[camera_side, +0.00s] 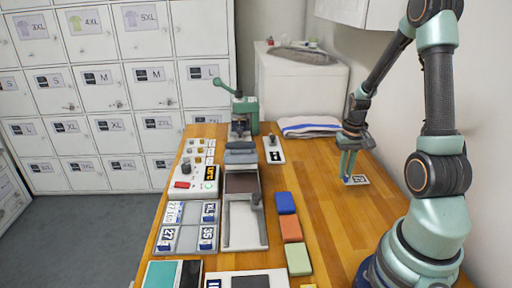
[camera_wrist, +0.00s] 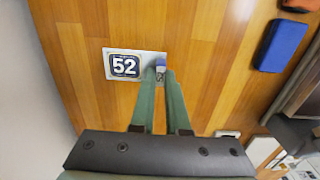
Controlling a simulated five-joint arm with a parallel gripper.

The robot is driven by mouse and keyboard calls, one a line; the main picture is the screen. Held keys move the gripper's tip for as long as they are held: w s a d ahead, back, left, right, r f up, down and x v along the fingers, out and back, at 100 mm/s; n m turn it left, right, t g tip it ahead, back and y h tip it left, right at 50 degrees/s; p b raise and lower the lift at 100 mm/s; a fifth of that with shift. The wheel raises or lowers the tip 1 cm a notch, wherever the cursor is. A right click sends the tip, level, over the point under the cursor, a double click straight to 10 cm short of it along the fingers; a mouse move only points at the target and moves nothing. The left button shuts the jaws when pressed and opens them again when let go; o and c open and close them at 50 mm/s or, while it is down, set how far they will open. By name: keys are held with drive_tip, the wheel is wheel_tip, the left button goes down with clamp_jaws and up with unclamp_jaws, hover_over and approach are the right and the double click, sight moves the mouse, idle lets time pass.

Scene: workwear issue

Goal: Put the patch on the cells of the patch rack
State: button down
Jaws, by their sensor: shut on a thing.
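The patch (camera_wrist: 125,65) is a dark blue badge marked 52 on a pale grey plate, with a small upright tab at its right end in the wrist view. It also shows in the side view (camera_side: 357,180), at or just above the right part of the wooden table; I cannot tell if it touches. My gripper (camera_wrist: 161,70) is shut on the tab of this patch, its fingers pointing down in the side view (camera_side: 346,176). The patch rack (camera_side: 187,232) appears to be the grey tray at the left of the table, with several marked patches in its cells.
Blue (camera_side: 286,203), orange (camera_side: 291,229) and green (camera_side: 299,259) blocks stand in a row between my gripper and a press with a long grey bed (camera_side: 245,236). A white control box (camera_side: 195,182) stands behind the rack. A folded towel (camera_side: 310,126) lies at the back. Wood around the patch is clear.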

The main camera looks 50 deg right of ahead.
drive_tip(key=shift+f, duration=2.05)
drive_tip(key=shift+f, duration=0.2)
drive_tip(key=c, duration=0.9)
unclamp_jaws()
drive_tip(key=shift+r, duration=0.1)
